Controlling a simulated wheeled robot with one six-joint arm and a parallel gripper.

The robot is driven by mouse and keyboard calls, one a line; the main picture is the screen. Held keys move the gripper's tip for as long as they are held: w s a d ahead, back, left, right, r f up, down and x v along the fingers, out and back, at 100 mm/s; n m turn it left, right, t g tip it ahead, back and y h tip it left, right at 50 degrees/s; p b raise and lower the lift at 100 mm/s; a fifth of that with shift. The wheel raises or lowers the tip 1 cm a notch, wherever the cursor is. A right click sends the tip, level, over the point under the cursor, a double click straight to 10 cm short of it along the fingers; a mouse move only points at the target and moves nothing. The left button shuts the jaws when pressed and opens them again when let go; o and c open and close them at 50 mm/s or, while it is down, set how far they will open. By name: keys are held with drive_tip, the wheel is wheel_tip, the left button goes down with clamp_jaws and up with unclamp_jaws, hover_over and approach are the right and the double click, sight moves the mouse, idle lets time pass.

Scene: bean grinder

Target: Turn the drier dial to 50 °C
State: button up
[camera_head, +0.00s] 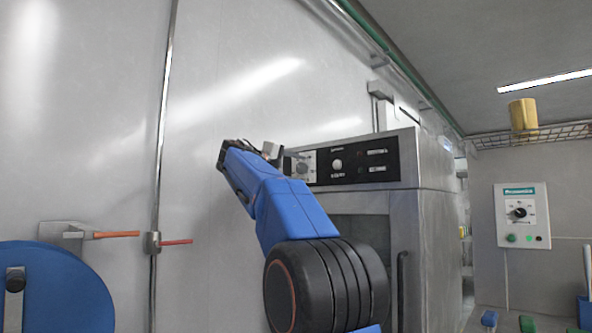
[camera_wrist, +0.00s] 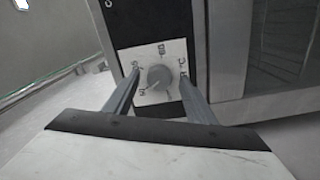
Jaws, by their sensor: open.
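The drier is a steel cabinet (camera_head: 425,200) with a black control panel (camera_head: 352,178) along its top front. A pale square dial plate (camera_head: 303,170) sits at the panel's left end. In the wrist view, the grey round dial knob (camera_wrist: 159,76) sits on its white plate (camera_wrist: 150,55), which carries small numbers and a °C mark. The numbers are too blurred to read surely, as is the knob's setting. My gripper (camera_wrist: 160,84) is open, with one finger on each side of the knob; I cannot tell whether either touches it. In the head view, my gripper (camera_head: 272,153) is at the panel's left end, partly covering it.
A second white knob (camera_head: 337,164) is on the panel to the right. A wall control box (camera_head: 522,215) with a black dial hangs far right. A blue disc (camera_head: 50,290) stands lower left, near orange-handled (camera_head: 115,235) and red-handled (camera_head: 176,242) fittings on the steel wall.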

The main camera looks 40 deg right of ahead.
drive_tip(key=s+a, duration=0.1)
drive_tip(key=a, duration=1.6)
drive_tip(key=shift+s, duration=0.15)
drive_tip(key=shift+f, duration=0.1)
